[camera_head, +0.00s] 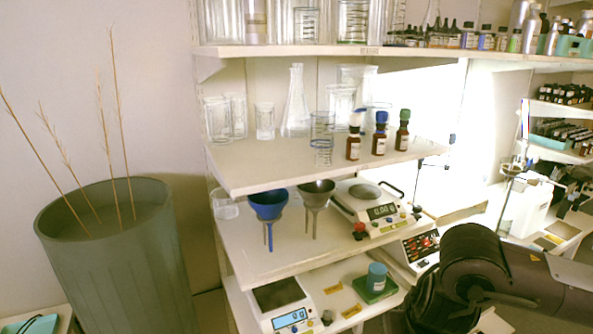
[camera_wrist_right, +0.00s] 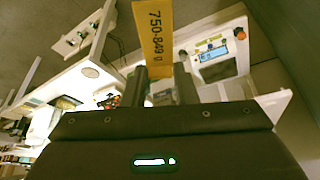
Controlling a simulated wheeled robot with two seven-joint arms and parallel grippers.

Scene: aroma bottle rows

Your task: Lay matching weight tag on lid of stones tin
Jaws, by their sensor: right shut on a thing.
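My right gripper (camera_wrist_right: 160,88) is shut on a yellow weight tag (camera_wrist_right: 155,35) printed "750-849 g", which sticks out beyond the fingertips in the right wrist view. In the head view my right arm's dark links fill the lower right, and the fingers and held tag cannot be made out. My left gripper is out of view.
A scale (camera_head: 281,302) with a lit display stands left of the tags on the lowest shelf (camera_head: 369,264). Funnels and another scale (camera_head: 373,208) occupy the shelf above. Brown bottles and glassware stand higher. A large green bin (camera_head: 118,262) stands at left.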

